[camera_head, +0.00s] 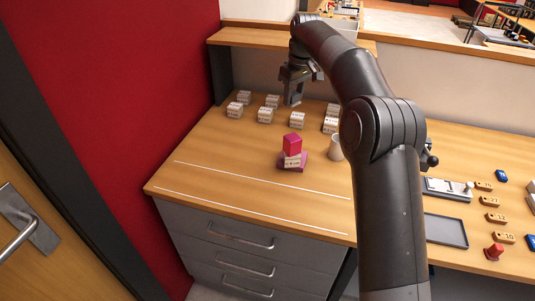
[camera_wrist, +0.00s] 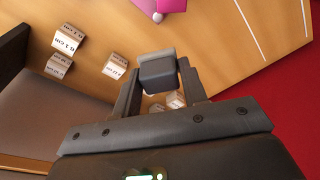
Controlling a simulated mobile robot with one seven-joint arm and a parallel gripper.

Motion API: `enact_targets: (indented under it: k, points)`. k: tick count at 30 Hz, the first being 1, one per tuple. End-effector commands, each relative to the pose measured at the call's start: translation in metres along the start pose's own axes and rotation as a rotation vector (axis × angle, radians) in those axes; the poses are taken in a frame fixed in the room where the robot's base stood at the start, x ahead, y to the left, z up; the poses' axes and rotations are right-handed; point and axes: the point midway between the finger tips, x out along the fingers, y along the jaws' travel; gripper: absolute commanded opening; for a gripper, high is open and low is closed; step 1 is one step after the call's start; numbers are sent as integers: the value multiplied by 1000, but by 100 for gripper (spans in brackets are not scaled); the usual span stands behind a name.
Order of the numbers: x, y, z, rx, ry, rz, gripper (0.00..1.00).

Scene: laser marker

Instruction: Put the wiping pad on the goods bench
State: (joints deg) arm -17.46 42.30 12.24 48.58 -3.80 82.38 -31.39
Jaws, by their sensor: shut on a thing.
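My gripper (camera_head: 292,92) is shut on a dark grey block, which I take to be the wiping pad (camera_wrist: 158,72). In the wrist view the pad sits between the two fingertips (camera_wrist: 160,62). In the head view my gripper points down over the back of the wooden bench (camera_head: 215,165), which I take to be the goods bench, among small labelled blocks. Whether the pad touches the bench top or hangs above it, I cannot tell.
Several white labelled blocks (camera_head: 265,115) stand around my gripper. A magenta stack (camera_head: 292,148) and a pale cup (camera_head: 335,147) stand nearer the middle. The bench's front left, with white lines, is clear. A grey tray (camera_head: 445,230) lies right of my arm.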

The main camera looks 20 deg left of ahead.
Motion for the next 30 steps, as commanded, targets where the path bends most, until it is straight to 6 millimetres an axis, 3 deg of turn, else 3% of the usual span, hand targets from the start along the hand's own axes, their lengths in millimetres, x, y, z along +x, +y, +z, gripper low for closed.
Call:
enact_targets:
  k: [1,6,15,21,30]
  points:
    - [2,-22,-14,-31,0,-4,17]
    - [7,-73,-44,-98,0,-15,17]
    - [11,-133,-72,-175,0,-27,17]
    - [41,-129,-65,-169,-2,-27,17]
    - [106,-129,-55,-168,-3,-27,17]
